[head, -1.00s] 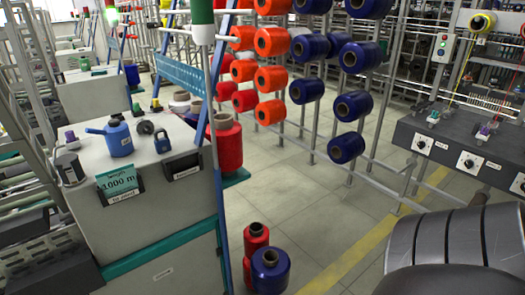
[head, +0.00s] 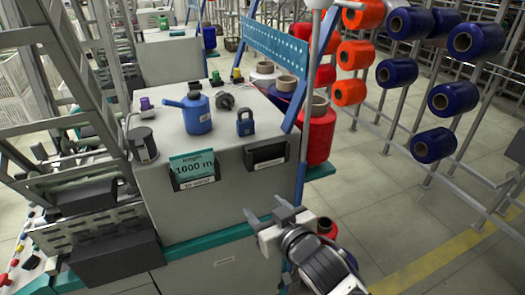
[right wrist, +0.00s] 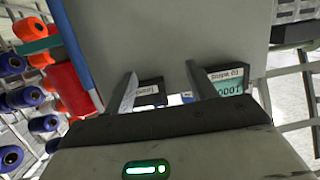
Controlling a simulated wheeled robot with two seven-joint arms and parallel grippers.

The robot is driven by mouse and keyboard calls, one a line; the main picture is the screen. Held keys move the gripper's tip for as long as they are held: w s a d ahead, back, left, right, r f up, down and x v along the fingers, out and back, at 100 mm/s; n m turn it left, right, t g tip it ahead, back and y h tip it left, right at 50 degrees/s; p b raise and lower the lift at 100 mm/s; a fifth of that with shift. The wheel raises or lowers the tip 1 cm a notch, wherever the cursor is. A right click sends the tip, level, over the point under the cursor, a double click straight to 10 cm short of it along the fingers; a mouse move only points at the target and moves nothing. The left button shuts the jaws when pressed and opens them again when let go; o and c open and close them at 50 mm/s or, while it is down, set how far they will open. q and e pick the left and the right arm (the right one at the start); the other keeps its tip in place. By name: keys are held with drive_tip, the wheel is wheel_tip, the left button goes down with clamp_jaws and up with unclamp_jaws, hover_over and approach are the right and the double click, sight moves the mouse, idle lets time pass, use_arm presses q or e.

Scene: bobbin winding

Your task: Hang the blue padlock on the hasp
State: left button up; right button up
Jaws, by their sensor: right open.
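The blue padlock (head: 246,124) stands upright, shackle up, on top of the grey machine cabinet (head: 215,217), near its front right edge. My right gripper (head: 266,212) is open and empty in front of the cabinet's front face, below and apart from the padlock. In the right wrist view its two fingers (right wrist: 162,84) stand apart, pointing at the cabinet face. I cannot make out a hasp for certain. A small dark labelled holder (head: 266,154) is on the front face below the padlock. My left gripper is not in view.
A blue oil can (head: 198,114), a dark round part (head: 225,101) and a grey cylindrical part (head: 143,143) stand on the cabinet top. A "1000 m" card (head: 192,168) hangs on the front. Red spools (head: 317,135) and a blue post stand close on the right.

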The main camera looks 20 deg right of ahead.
sight(247, 128)
drive_tip(key=w+d+r+m+t+h, duration=0.1)
drive_tip(key=w+r+t, duration=0.15)
drive_tip(key=r, duration=0.25)
drive_tip(key=w+d+r+t, duration=0.1)
drive_tip(key=w+r, duration=0.3)
drive_tip(key=r, duration=0.2)
drive_tip(key=w, duration=0.2)
drive_tip(key=w+b, duration=0.1)
drive_tip(key=w, duration=0.1)
drive_tip(key=w+b, duration=0.1)
drive_tip(key=w, duration=0.2)
drive_tip(key=shift+a, duration=0.3)
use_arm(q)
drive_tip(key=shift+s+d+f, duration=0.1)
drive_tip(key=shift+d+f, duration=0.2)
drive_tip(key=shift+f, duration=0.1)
use_arm(e)
drive_tip(key=shift+w, duration=0.75)
drive_tip(key=shift+c, duration=0.3)
